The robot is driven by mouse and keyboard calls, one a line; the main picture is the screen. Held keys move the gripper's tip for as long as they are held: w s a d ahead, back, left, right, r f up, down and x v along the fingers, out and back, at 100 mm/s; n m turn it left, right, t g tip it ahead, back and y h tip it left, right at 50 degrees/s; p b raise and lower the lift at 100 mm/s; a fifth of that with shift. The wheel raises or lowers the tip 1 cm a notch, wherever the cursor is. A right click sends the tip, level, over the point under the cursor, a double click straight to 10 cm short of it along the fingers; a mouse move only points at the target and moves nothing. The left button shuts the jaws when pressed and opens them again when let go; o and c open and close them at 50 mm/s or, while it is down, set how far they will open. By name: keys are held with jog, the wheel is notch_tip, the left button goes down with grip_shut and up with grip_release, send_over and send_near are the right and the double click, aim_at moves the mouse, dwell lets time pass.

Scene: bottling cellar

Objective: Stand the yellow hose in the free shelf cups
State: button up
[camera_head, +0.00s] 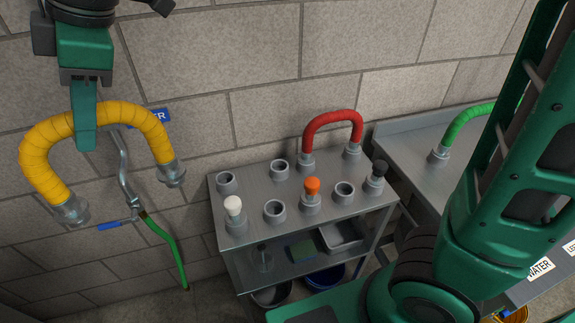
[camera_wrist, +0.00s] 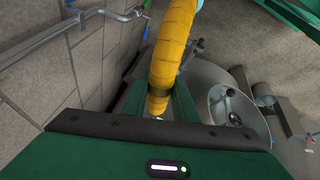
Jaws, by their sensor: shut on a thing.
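The yellow hose (camera_head: 98,115) hangs in the air as an upside-down U with grey metal ends pointing down. My gripper (camera_head: 85,130) is shut on the top of its arch, left of the shelf. The hose also shows between the fingers in the wrist view (camera_wrist: 172,45); its ends are not clear there. The metal shelf (camera_head: 253,182) has grey cups on top. Empty cups stand at the back left (camera_head: 227,182), back middle (camera_head: 279,170), front middle (camera_head: 275,211) and front right (camera_head: 344,193). A red hose (camera_head: 333,117) stands in two back-right cups.
White (camera_head: 233,204), orange (camera_head: 312,186) and black (camera_head: 379,167) stoppers fill other cups. A green hose (camera_head: 466,118) stands on the counter (camera_head: 405,148) at right. A wall pipe with a green hose (camera_head: 165,240) hangs behind the yellow hose. Buckets sit beneath the shelf.

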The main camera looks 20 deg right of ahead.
jog(key=shift+s+a, duration=0.25)
jog(key=shift+a, duration=0.1)
jog(key=w+d+f+m, duration=0.1)
jog(key=w+d+f, duration=0.4)
jog(key=w+d, duration=0.3)
jog(key=w+d+f+m+t, duration=0.1)
jog(key=w+d+f, duration=0.45)
jog(key=d, duration=0.45)
jog(key=w+d+f+m, duration=0.1)
jog(key=w+d+f, duration=0.4)
jog(key=w+d, duration=0.35)
notch_tip(320, 180, down, 8)
jog(key=shift+s+r+h, duration=0.2)
jog(key=shift+s+h, duration=0.1)
jog(key=shift+s, duration=0.05)
jog(key=shift+f, duration=0.35)
dwell(1.0)
jog(key=o, duration=1.1)
